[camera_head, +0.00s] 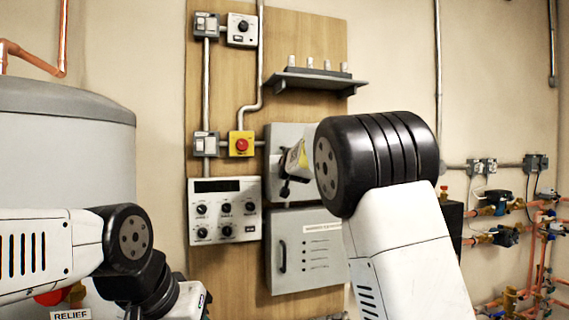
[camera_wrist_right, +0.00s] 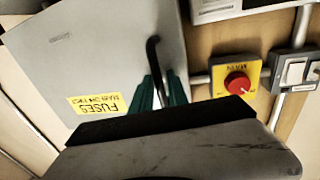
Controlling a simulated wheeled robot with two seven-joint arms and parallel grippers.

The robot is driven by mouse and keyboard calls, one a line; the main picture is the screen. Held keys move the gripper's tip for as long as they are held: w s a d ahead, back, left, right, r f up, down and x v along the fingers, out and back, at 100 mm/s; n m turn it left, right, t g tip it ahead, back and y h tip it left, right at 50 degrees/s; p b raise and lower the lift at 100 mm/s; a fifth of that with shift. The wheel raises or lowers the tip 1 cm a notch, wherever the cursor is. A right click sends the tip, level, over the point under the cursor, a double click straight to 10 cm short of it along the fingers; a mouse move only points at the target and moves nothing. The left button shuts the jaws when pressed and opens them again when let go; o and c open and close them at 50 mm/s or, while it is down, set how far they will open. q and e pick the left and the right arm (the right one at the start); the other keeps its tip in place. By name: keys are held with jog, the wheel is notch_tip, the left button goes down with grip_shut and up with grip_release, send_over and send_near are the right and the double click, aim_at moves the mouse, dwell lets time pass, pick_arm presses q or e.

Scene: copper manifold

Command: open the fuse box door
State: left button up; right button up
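The grey fuse box (camera_head: 283,133) is on the wooden board in the head view, partly hidden by my right arm. In the right wrist view its door (camera_wrist_right: 100,50) fills the upper left, with an upside-down yellow FUSES label (camera_wrist_right: 95,104). A black bar handle (camera_wrist_right: 153,58) stands on the door. The green fingers of my right gripper (camera_wrist_right: 161,88) lie on either side of its lower part. I cannot tell whether they press on it. I see no clear gap at the door's edge. My left gripper's fingers are not visible; only its arm shows at lower left.
A yellow switch box with a red knob (camera_head: 242,144) is just left of the fuse box. A dial panel (camera_head: 225,208) and a grey lower cabinet (camera_head: 305,248) are below. A shelf (camera_head: 310,82) juts out above. A large grey tank (camera_head: 65,140) stands at left.

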grip_shut()
dwell(1.4)
